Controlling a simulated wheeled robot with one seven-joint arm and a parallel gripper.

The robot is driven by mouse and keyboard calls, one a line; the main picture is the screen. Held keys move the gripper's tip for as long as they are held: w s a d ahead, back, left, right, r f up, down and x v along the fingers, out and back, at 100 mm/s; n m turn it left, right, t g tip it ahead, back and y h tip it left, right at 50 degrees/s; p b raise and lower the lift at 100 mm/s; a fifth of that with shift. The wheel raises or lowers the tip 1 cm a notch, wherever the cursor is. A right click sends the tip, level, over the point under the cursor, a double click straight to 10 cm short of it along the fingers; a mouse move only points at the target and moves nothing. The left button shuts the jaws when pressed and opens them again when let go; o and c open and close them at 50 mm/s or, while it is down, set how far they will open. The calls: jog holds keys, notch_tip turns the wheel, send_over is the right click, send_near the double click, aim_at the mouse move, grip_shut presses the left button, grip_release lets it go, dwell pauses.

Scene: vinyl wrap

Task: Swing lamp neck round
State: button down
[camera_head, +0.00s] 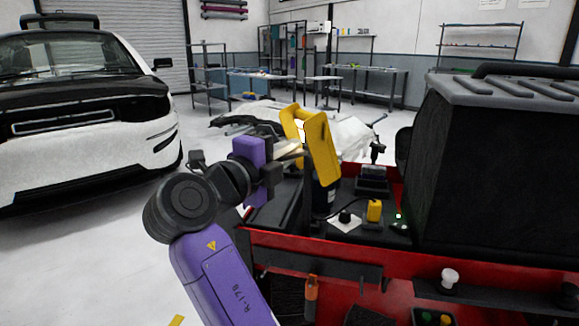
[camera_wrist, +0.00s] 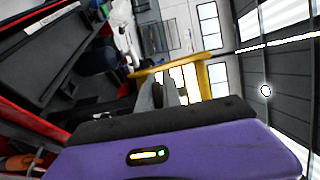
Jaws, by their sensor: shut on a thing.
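A yellow work lamp (camera_head: 320,148) with a flat, frame-like head stands at the left end of the red cart, tilted a little. In the wrist view the yellow lamp (camera_wrist: 203,75) shows just beyond the dark fingers of my gripper (camera_wrist: 163,95). The exact contact is hard to make out there.
The red cart (camera_head: 300,243) holds a big black case (camera_head: 500,165) on the right, a small yellow item (camera_head: 374,210) and a white-topped item (camera_head: 345,218). An orange-handled tool (camera_head: 311,288) hangs in front. A white car (camera_head: 85,110) stands left. Floor between is open.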

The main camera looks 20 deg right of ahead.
jog(key=shift+w, duration=0.1)
dwell(0.5)
jog(key=c, duration=1.5)
grip_release()
jog(key=shift+v, duration=3.9)
jog(key=shift+w+a, duration=0.1)
jog(key=shift+a, duration=0.05)
